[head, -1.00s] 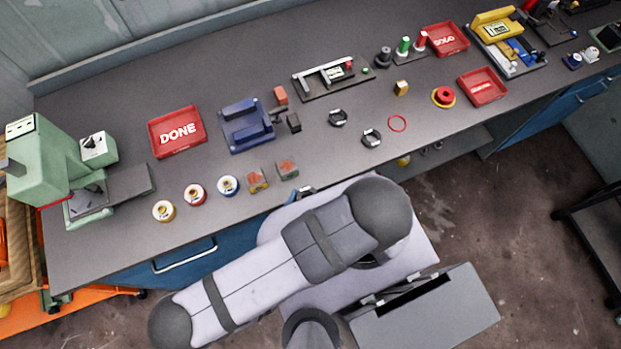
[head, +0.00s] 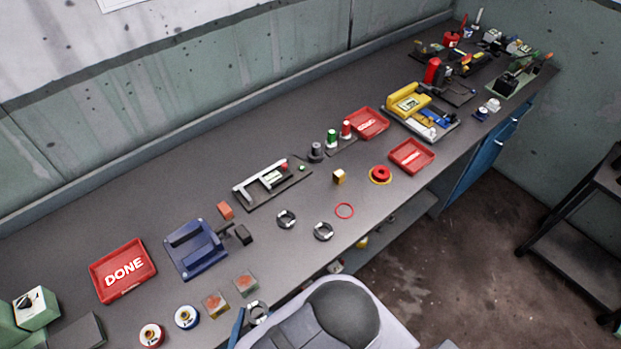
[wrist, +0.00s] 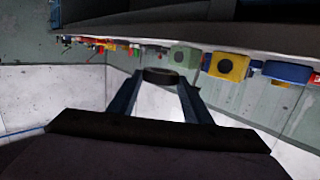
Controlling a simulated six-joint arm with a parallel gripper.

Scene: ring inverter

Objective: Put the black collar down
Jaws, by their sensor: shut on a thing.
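My gripper (wrist: 160,90) is shut on a dark round collar (wrist: 160,76), which sits between the tips of its two blue fingers in the wrist view. In the head view this collar (head: 259,313) shows as a dark ring with a pale part, at the bench's front edge just left of my arm. One blue finger (head: 237,327) shows beside it; the rest of the gripper is hidden. Whether the collar is over the bench top or in front of it I cannot tell. Two similar dark collars (head: 286,219) (head: 323,231) lie on the bench.
A thin red ring (head: 344,211) and a brass block (head: 339,177) lie right of the loose collars. Two reddish blocks (head: 245,284) stand close to the held collar. A blue fixture (head: 195,249) and a red DONE tray (head: 151,272) are farther left. Bare bench lies before the loose collars.

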